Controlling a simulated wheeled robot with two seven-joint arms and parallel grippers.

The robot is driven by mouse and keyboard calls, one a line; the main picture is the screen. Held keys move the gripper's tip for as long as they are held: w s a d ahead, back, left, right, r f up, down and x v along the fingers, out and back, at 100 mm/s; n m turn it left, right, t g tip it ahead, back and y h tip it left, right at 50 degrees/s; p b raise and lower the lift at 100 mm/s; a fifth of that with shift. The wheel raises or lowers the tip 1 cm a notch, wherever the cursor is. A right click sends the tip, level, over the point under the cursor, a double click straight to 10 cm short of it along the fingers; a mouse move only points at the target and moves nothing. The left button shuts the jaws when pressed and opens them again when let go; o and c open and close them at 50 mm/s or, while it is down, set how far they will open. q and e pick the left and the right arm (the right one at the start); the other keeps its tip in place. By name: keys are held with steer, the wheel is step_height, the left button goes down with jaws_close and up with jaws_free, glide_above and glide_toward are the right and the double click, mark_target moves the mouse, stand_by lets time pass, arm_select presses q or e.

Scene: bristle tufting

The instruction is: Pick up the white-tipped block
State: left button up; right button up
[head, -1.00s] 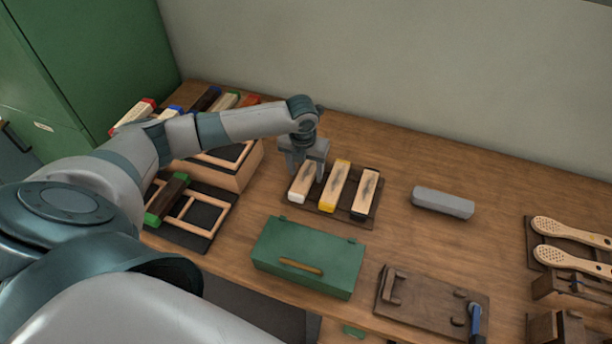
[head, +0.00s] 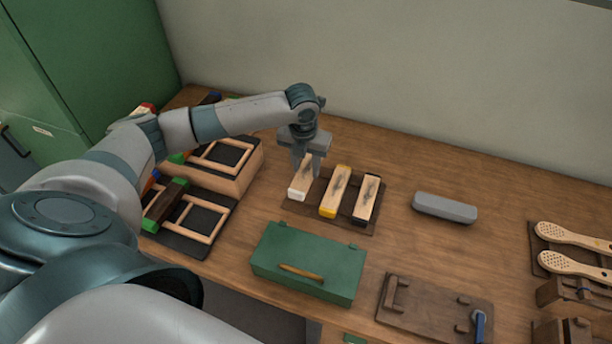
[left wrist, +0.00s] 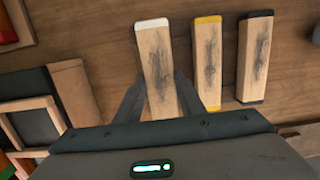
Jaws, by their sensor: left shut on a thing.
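The white-tipped block (head: 301,184) is pale wood with dark bristle marks and a white end. My left gripper (head: 306,166) is shut on its far part, with a finger on each long side. In the left wrist view the block (left wrist: 157,60) runs up between the fingers of the left gripper (left wrist: 157,100), tilted a little. The block seems to be slightly above the dark tray (head: 328,222); the exact gap is hard to tell. My right gripper is not in view.
A yellow-tipped block (head: 336,192) and a black-tipped block (head: 367,199) lie on the tray to the right. A green box (head: 308,262) stands in front, a grey bar (head: 444,207) to the right. Framed dark trays (head: 222,158) are to the left. Bare table lies around the grey bar.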

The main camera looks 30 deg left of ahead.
arm_select(q)
steer(key=d+r+b, duration=0.3)
steer(key=d+r, duration=0.4)
steer(key=d, duration=0.4)
steer(key=shift+d, duration=0.35)
steer(key=shift+s+r, duration=0.1)
steer(key=shift+s, duration=0.05)
steer(key=s+d+r+n+g, duration=0.1)
steer(key=s+n, duration=0.5)
steer(key=n, duration=1)
steer(key=s+d+r+n+g, duration=0.1)
steer(key=s+d+r+n, duration=0.2)
steer(key=n, duration=1.4)
steer(key=s+r, duration=0.1)
steer(key=s, duration=0.3)
steer(key=shift+r+g, duration=0.4)
steer(key=shift+d, duration=0.1)
